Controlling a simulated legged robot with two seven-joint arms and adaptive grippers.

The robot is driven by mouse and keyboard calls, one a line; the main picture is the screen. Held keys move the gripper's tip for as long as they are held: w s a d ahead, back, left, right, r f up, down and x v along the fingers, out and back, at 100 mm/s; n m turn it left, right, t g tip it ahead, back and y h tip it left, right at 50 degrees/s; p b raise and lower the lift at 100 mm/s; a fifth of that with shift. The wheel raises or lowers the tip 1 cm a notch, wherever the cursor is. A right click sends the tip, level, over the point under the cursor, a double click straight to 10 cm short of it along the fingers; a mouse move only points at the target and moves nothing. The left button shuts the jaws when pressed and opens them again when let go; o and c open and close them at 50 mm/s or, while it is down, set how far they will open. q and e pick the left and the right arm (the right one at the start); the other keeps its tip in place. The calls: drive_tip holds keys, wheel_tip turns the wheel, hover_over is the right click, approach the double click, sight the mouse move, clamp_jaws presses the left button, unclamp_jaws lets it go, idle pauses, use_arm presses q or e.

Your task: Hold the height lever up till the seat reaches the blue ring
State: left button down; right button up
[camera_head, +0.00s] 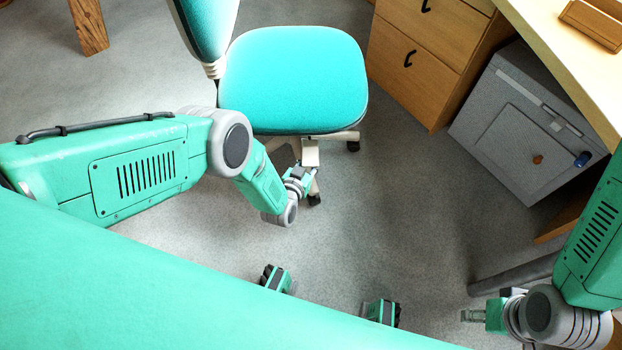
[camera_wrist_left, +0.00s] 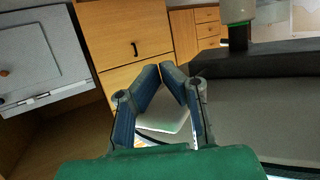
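The chair has a turquoise seat (camera_head: 295,80); the seat's underside (camera_wrist_left: 265,110) shows in the left wrist view, which looks upside down. There a black post (camera_wrist_left: 237,38) meets a pale column (camera_wrist_left: 240,10) with a thin green line round it. I cannot make out a blue ring. My left gripper (camera_head: 308,176) is low in front of the seat. In its wrist view the fingertips (camera_wrist_left: 160,68) meet. A pale flat piece (camera_wrist_left: 165,120) shows between the fingers; I cannot tell whether it is the lever or is held. My right gripper (camera_head: 470,315) is far from the chair, its opening unclear.
A wooden drawer unit (camera_head: 430,45) and a grey cabinet (camera_head: 530,125) stand right of the chair, under a pale desk top (camera_head: 570,50). A wooden leg (camera_head: 88,25) stands at the top left. Grey floor (camera_head: 400,215) is clear between the chair and my right arm.

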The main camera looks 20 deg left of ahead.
sight(312, 150)
use_arm(q)
drive_tip(key=shift+w+a+r+p, duration=0.15)
drive_tip(key=shift+r+p, duration=0.2)
drive_tip(key=shift+r, duration=0.6)
drive_tip(key=shift+w+r+p, duration=0.15)
drive_tip(key=shift+r+p, duration=0.15)
drive_tip(key=shift+r, duration=0.65)
idle(1.9)
wheel_tip(312, 150, down, 5)
drive_tip(key=b, duration=0.4)
drive_tip(key=shift+s+b, duration=0.15)
drive_tip(key=shift+b, duration=0.25)
drive_tip(key=shift+r, duration=0.1)
drive_tip(key=s+d+p, duration=0.3)
drive_tip(key=s, duration=0.6)
drive_tip(key=shift+s, duration=0.4)
drive_tip(key=shift+d, duration=0.1)
